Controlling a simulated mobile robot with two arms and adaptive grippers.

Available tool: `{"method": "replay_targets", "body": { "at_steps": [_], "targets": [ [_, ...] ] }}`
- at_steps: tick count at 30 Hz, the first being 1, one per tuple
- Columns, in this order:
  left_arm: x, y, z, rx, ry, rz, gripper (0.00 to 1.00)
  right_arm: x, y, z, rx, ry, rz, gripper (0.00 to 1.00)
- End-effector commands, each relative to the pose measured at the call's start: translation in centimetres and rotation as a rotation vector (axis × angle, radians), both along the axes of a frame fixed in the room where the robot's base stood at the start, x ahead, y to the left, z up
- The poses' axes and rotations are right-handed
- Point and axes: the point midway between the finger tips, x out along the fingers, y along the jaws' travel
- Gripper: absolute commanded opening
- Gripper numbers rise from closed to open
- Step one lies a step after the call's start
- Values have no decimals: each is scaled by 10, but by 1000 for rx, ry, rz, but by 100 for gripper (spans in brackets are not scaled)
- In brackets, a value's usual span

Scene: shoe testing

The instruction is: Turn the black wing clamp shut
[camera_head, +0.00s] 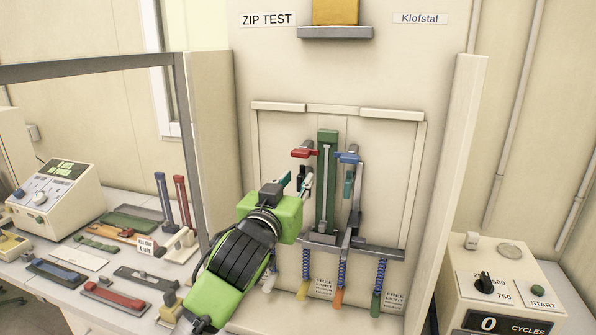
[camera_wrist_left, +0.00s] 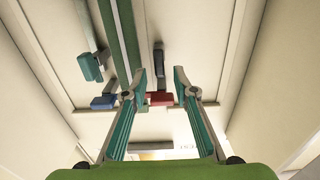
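The black wing clamp (camera_head: 301,172) is a small dark piece on the test panel, just below a red clamp (camera_head: 304,153) and left of the green upright bar (camera_head: 327,170). In the left wrist view the black clamp (camera_wrist_left: 158,56) is a narrow dark piece beyond the red block (camera_wrist_left: 161,99). My left gripper (camera_head: 296,182) is open in front of the panel, its teal fingers on either side of the black clamp in the picture. In the left wrist view the gripper (camera_wrist_left: 160,78) is empty; contact with the clamp cannot be told. My right gripper is out of view.
A blue clamp (camera_head: 348,157) and a teal clamp (camera_head: 348,185) sit right of the green bar. Coiled cords with coloured ends hang below a grey crossbar (camera_head: 370,247). Panel side walls (camera_head: 459,165) flank the space. A table on the left holds several parts.

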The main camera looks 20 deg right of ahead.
Motion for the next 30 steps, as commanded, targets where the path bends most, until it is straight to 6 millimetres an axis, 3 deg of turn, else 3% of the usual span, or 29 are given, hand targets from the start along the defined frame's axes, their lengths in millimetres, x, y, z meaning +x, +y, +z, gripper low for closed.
{"method": "replay_targets", "body": {
  "at_steps": [6, 16, 17, 20, 30],
  "targets": [
    [14, -9, 1, 0, 0, 0, 26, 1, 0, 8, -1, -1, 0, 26],
    [16, -11, 0, -1, -1, 0, 26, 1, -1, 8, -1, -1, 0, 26],
    [16, -10, 0, -1, -1, 0, 24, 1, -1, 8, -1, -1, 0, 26],
    [16, -10, 0, -1, -1, 0, 0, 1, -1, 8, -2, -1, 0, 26],
    [15, -10, 0, 11, -9, 0, 0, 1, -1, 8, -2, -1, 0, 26]
  ]
}}
